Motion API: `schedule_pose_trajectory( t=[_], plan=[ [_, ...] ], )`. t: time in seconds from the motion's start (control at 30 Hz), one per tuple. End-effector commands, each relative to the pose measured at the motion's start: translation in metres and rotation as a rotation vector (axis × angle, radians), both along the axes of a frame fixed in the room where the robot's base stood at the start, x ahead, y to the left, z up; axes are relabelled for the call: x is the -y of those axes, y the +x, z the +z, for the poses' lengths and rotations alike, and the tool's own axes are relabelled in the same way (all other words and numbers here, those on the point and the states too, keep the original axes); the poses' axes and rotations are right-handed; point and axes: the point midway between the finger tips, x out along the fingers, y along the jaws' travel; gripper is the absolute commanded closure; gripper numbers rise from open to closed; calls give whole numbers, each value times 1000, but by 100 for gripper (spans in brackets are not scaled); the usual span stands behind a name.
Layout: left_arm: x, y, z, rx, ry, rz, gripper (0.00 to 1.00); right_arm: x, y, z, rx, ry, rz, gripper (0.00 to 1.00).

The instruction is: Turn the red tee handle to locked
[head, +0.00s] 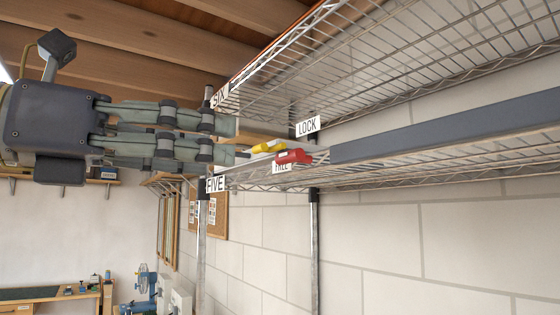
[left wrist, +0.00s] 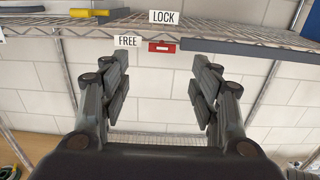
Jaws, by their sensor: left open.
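The red tee handle (head: 293,156) sits at the front edge of the wire shelf marked FIVE. It also shows in the left wrist view (left wrist: 162,47), where its bar lies level, pointing sideways beside the FREE label (left wrist: 127,41) and below the LOCK label (left wrist: 164,17). My left gripper (head: 240,140) is open and empty, a short way from the handle. In the left wrist view the handle appears beyond and between the fingertips (left wrist: 160,72). My right gripper is not in view.
A yellow object (head: 268,146) lies on the shelf close to the handle. A long grey-blue bar (head: 450,125) runs along the shelf to the right. The wire shelf marked SIX (head: 400,50) is above. A metal post (head: 202,240) stands below the FIVE label.

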Motion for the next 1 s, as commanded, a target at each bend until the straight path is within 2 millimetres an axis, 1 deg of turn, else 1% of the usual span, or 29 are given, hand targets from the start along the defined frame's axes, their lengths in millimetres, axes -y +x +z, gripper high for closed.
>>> schedule_pose_trajectory(
  t=[0.07,0.17,0.37,0.5,0.6,0.77,1.0],
  plan=[
    [4,2,2,3,4,5,43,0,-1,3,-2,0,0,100],
    [15,9,2,1,6,3,43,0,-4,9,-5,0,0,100],
    [47,32,3,-1,5,-1,43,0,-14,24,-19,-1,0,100],
    [66,46,3,-1,4,-1,43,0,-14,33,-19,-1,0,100],
    [76,54,3,0,2,0,43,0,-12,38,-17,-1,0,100],
    [85,61,1,0,3,1,43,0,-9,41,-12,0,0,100],
    [87,62,0,1,2,2,43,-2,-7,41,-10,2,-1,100]
  ],
)
